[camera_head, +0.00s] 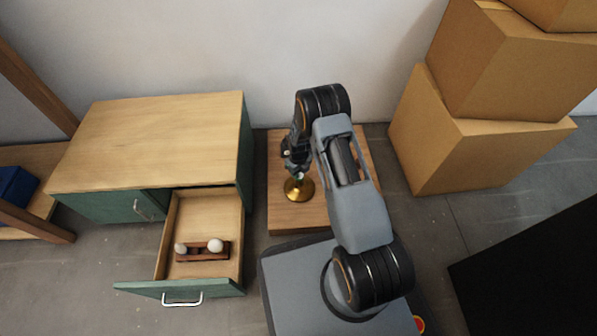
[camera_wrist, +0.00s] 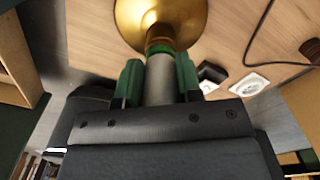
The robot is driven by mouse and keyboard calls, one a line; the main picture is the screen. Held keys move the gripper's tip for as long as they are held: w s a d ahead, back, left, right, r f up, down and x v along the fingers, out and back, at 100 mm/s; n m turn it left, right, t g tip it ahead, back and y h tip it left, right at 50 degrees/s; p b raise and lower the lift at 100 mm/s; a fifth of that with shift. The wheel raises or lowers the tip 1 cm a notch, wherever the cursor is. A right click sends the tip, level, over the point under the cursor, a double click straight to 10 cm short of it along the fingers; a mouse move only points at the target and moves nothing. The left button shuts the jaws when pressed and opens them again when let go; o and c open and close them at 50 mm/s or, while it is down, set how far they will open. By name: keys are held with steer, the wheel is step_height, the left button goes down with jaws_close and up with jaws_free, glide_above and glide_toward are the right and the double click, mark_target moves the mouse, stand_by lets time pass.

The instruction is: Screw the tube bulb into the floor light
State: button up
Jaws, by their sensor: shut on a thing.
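The floor light (camera_head: 299,189) is a small lamp with a round brass base on a wooden board. Its brass part (camera_wrist: 165,14) fills the top middle of the wrist view. The tube bulb (camera_wrist: 159,82), a pale grey cylinder, is between the green finger pads of my gripper (camera_wrist: 158,72). My gripper is shut on the bulb. The bulb's far end lines up with the lamp's brass neck and seems to meet it; how deep it sits is hidden. In the head view, my gripper (camera_head: 297,172) is right above the lamp base, and the bulb is mostly hidden.
A green cabinet (camera_head: 150,140) has an open drawer (camera_head: 172,225) holding a wooden rack (camera_head: 203,256) with white bulbs. Cardboard boxes (camera_head: 470,150) stand at the right. A black plug (camera_wrist: 212,75) and a white socket (camera_wrist: 249,84) lie on the board, with a dark cord nearby.

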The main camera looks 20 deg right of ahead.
steer(key=o, duration=1)
steer(key=shift+c, duration=0.2)
